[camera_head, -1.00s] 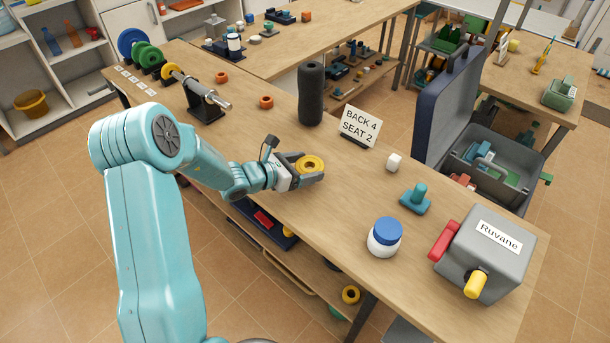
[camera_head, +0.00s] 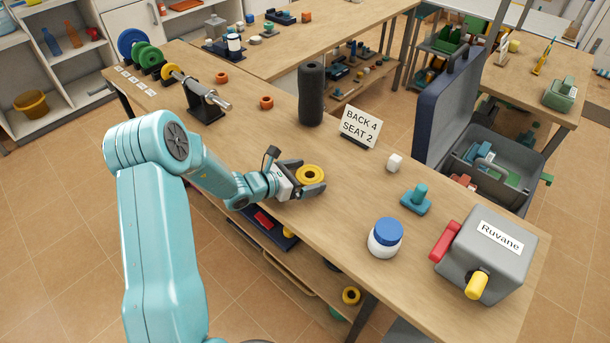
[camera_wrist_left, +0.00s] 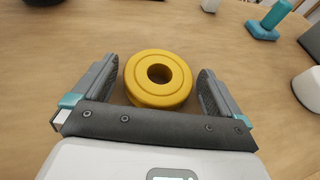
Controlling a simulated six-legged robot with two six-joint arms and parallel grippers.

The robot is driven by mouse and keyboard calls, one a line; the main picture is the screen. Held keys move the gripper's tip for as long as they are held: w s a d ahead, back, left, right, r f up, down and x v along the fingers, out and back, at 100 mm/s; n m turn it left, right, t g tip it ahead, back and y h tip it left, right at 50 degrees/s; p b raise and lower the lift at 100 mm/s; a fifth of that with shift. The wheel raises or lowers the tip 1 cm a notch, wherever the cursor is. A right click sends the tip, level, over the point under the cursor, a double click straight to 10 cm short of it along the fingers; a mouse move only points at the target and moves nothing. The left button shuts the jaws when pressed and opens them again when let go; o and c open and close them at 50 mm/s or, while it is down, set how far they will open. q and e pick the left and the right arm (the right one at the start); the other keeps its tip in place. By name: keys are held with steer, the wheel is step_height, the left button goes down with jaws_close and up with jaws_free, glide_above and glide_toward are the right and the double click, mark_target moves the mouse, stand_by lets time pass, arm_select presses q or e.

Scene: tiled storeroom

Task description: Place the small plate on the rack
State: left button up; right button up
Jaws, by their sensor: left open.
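The small yellow plate (camera_head: 310,175), a thick ring with a centre hole, seems to lie flat on the wooden bench near its front edge. It also shows in the left wrist view (camera_wrist_left: 158,80). My left gripper (camera_head: 311,177) is open, with one finger on each side of the plate. The wrist view shows a narrow gap between the plate and each finger. The rack (camera_head: 155,70) at the bench's far left end carries blue, green and yellow plates upright. My right gripper is not in view.
A metal shaft on a dark stand (camera_head: 207,103) is beside the rack. A black cylinder (camera_head: 311,94) and a "BACK 4 SEAT 2" sign (camera_head: 360,126) stand behind the plate. Orange rings (camera_head: 266,102) lie between. A white jar (camera_head: 384,240) and a grey box (camera_head: 487,250) are at right.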

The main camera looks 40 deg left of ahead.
arm_select(q)
steer(key=v, duration=1.2)
steer(key=shift+s+r+b, duration=0.1)
steer(key=shift+b, duration=0.3)
